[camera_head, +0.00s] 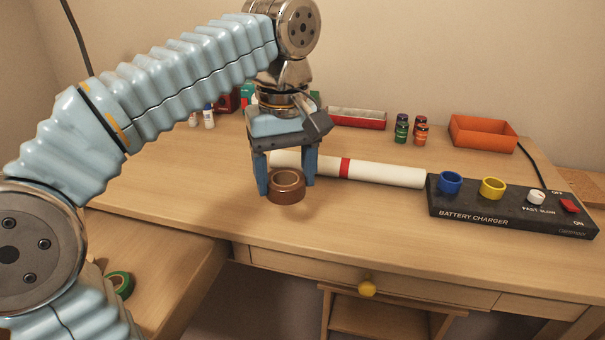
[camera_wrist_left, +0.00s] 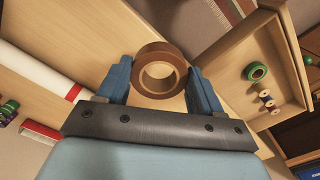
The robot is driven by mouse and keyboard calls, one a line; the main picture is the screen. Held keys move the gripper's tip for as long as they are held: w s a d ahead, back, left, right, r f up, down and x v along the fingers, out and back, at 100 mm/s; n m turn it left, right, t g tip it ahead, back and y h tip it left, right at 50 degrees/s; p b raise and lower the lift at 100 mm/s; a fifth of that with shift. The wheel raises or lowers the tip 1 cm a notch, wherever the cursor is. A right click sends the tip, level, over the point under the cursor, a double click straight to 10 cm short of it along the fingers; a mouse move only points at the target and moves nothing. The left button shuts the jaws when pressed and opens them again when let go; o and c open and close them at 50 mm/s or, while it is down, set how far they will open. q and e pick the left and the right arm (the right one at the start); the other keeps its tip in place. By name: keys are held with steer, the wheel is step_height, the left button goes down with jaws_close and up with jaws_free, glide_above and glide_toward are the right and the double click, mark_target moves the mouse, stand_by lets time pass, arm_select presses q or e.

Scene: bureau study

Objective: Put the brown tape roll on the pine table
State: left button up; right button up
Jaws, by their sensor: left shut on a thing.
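The brown tape roll (camera_head: 286,195) is between the fingertips of my left gripper (camera_head: 287,180) in the head view. The gripper is shut on it and holds it just above the front part of the light wooden desk (camera_head: 190,190). In the left wrist view the roll (camera_wrist_left: 158,88) sits between the two blue fingers of the left gripper (camera_wrist_left: 160,80). A lower wooden surface (camera_head: 185,275) is at the lower left of the head view; I cannot tell which wooden surface is the pine table. My right gripper is not in view.
A white tube with a red band (camera_head: 390,175) lies behind the roll. A black battery charger (camera_head: 475,212) with blue and yellow rings stands at right. Small jars (camera_head: 402,130) and an orange tray (camera_head: 482,133) are behind. A green tape roll (camera_head: 120,284) lies on the lower surface.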

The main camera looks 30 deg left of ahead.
arm_select(q)
steer(key=w+a+f, duration=0.1)
steer(key=w+f, duration=0.1)
steer(key=w, duration=0.1)
steer(key=w+a+f, duration=0.1)
steer(key=w+f, duration=0.1)
steer(key=f, duration=0.1)
steer(key=w+a+f, duration=0.1)
steer(key=w+f, duration=0.1)
steer(key=w, duration=0.1)
steer(key=shift+w+a+f, duration=0.15)
steer(key=shift+w+a, duration=0.15)
steer(key=shift+a, duration=0.05)
steer(key=shift+w+a+f, duration=0.1)
steer(key=shift+w+f, duration=0.1)
steer(key=shift+f, duration=0.1)
steer(key=f, duration=0.2)
steer(key=shift+w+a+f, duration=0.15)
steer(key=shift+w+f, duration=0.05)
steer(key=shift+f, duration=0.55)
steer(key=shift+f+b, duration=0.1)
steer(key=shift+b, duration=0.2)
steer(key=o, duration=1)
steer(key=shift+o, duration=0.2)
